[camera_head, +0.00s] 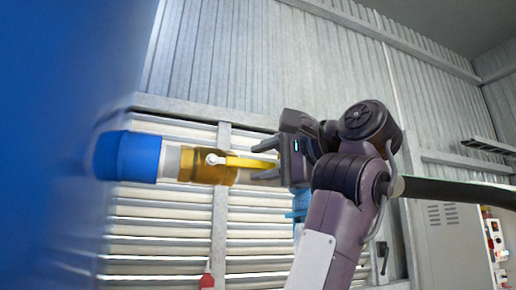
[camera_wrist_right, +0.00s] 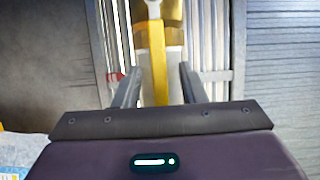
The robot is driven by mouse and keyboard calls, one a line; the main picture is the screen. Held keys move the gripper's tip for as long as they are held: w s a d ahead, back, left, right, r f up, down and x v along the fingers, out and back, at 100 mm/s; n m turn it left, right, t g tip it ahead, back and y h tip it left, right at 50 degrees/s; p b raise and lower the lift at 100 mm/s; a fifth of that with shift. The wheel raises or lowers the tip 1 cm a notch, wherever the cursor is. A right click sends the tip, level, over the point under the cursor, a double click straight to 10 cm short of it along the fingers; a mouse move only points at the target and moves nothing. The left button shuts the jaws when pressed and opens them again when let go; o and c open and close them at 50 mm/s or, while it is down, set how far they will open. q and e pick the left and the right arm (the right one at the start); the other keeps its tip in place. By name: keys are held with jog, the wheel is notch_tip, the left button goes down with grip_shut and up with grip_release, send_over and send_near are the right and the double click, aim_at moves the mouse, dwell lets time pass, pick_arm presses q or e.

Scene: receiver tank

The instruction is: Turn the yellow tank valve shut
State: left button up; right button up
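The yellow valve (camera_head: 207,166) sits on a pipe beside the blue end fitting (camera_head: 130,156) of the large blue tank (camera_head: 45,130). Its yellow lever (camera_head: 240,162) points right, roughly along the pipe. The lever also shows in the right wrist view (camera_wrist_right: 158,60), running between the two fingers. My right gripper (camera_wrist_right: 160,72) is open around the lever's outer end, with a gap visible on both sides. In the head view the right gripper (camera_head: 265,160) comes from the right and its body hides part of the pipe. My left gripper is in neither view.
A louvered panel (camera_head: 160,240) and a corrugated metal wall (camera_head: 250,60) stand behind the valve. The blue tank fills the left side. A grey cabinet (camera_head: 447,245) stands at the far right. A small red object (camera_head: 207,281) shows at the bottom.

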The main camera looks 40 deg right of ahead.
jog(key=shift+w, duration=0.15)
jog(key=shift+c, duration=0.5)
grip_shut()
